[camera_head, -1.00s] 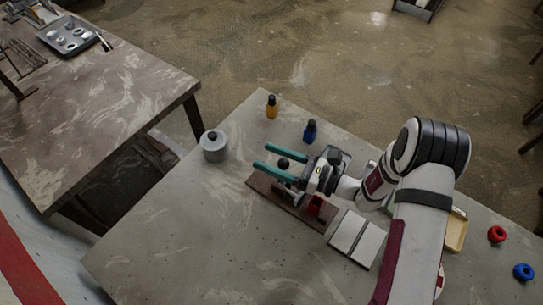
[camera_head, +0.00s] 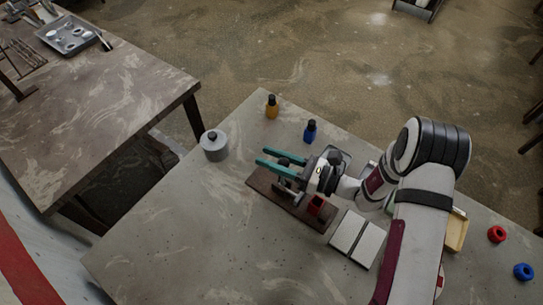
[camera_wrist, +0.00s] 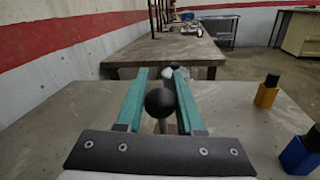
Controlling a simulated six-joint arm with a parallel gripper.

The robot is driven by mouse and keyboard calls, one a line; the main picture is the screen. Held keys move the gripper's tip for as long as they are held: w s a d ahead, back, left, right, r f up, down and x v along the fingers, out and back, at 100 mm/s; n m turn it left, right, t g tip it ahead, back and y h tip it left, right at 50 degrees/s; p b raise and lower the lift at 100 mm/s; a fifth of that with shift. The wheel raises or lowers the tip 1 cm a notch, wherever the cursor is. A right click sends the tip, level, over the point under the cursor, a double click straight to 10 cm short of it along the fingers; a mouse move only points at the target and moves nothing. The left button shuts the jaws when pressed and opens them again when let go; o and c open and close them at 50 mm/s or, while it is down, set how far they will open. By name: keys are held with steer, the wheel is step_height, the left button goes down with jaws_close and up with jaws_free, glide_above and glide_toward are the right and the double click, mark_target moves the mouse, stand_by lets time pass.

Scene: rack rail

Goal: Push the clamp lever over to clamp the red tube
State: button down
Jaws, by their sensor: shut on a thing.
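My gripper (camera_head: 261,156) reaches left over the dark brown base board (camera_head: 262,188), its two teal fingers level. In the wrist view the clamp lever's round black knob (camera_wrist: 160,102) sits between the fingers (camera_wrist: 160,73), on a thin post. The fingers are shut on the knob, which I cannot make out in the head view. A red piece (camera_head: 316,205), which looks like the red tube in its holder, sits at the right end of the board. Whether the clamp presses on it is hidden.
A grey cylinder (camera_head: 215,147) with a black top stands left of the board. Yellow (camera_head: 271,107) and blue (camera_head: 310,131) bottles stand behind. Two pale plates (camera_head: 357,238) lie to the right, red (camera_head: 497,234) and blue (camera_head: 523,271) rings farther right. The front table is clear.

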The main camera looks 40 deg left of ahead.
stand_by(0.8)
steer(key=a+f+h, duration=0.1)
steer(key=h, duration=0.1)
steer(key=a+f+h, duration=0.1)
steer(key=a+h, duration=0.1)
steer(key=a+f+m+h, duration=0.1)
steer(key=a+h, duration=0.1)
steer(key=shift+a+f+t, duration=0.15)
steer(key=shift+t, duration=0.25)
steer(key=f+h, duration=0.1)
steer(key=a+f+h, duration=0.1)
steer(key=h, duration=0.1)
steer(key=shift+a+f+h, duration=0.2)
steer(key=shift+h, duration=0.1)
steer(key=shift+a+f+m+h, duration=0.15)
steer(key=shift+f+h, duration=0.35)
steer(key=shift+h, duration=0.05)
steer(key=shift+a+f+m+h, duration=0.15)
steer(key=shift+f+h, duration=0.35)
steer(key=shift+h, duration=0.05)
steer(key=shift+f, duration=0.1)
steer(key=c, duration=0.5)
jaws_free()
steer(key=shift+c, duration=0.2)
